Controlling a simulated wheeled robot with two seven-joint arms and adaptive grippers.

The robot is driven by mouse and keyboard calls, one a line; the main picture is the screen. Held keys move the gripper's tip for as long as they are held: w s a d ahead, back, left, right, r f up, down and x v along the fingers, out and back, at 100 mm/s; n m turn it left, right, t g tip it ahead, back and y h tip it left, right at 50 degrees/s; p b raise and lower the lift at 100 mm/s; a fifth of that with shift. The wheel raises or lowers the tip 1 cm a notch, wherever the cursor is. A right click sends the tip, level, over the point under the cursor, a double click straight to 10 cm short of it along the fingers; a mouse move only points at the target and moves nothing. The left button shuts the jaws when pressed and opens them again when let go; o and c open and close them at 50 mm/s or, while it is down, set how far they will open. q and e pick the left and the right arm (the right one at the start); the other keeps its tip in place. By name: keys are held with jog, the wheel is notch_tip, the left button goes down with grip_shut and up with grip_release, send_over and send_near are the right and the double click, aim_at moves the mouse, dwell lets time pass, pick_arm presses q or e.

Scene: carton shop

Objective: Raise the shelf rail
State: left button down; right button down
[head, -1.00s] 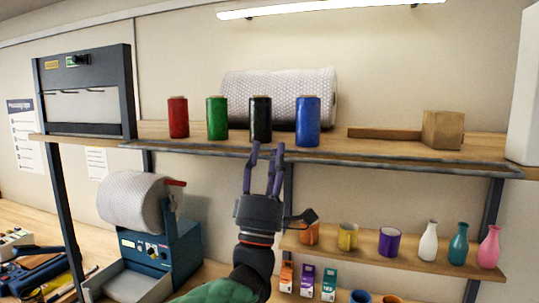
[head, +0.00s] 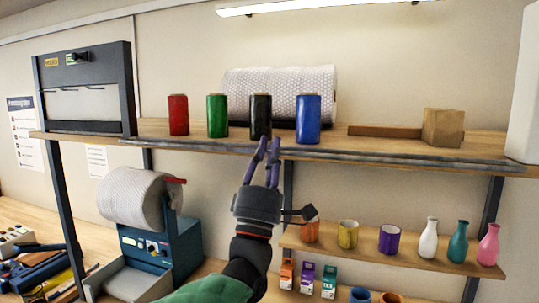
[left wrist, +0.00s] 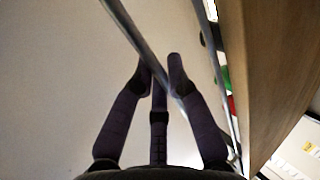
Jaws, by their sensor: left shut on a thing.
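The shelf rail (head: 400,160) is a long thin grey bar along the front edge of the upper shelf (head: 330,137). My left gripper (head: 268,147) reaches up from below, with its purple fingers closed at the rail just below the black spool. In the left wrist view, the rail (left wrist: 126,30) runs diagonally between the fingertips of my left gripper (left wrist: 161,72), which is shut on it. My right gripper is in neither view.
Red (head: 178,115), green (head: 217,117), black (head: 260,116) and blue (head: 308,119) spools stand near the shelf's front. A bubble-wrap roll (head: 285,92) lies behind them. A lower shelf (head: 370,252) with cups and bottles is right of my left arm.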

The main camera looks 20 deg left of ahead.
pick_arm(q)
jog(key=shift+r+g+p, duration=0.75)
jog(key=shift+r+g, duration=0.15)
jog(key=shift+g, duration=0.2)
jog(key=shift+w+r+g+p, duration=0.45)
jog(key=shift+g+p, duration=0.8)
jog(key=shift+p, duration=2.15)
jog(key=shift+w+r+g+p, duration=0.45)
jog(key=shift+g+p, duration=0.85)
jog(key=shift+p, duration=2.05)
jog(key=shift+w+r+g+p, duration=0.45)
jog(key=shift+g+p, duration=0.8)
jog(key=shift+p, duration=2.15)
jog(key=shift+s+d, duration=0.1)
jog(key=shift+s, duration=0.05)
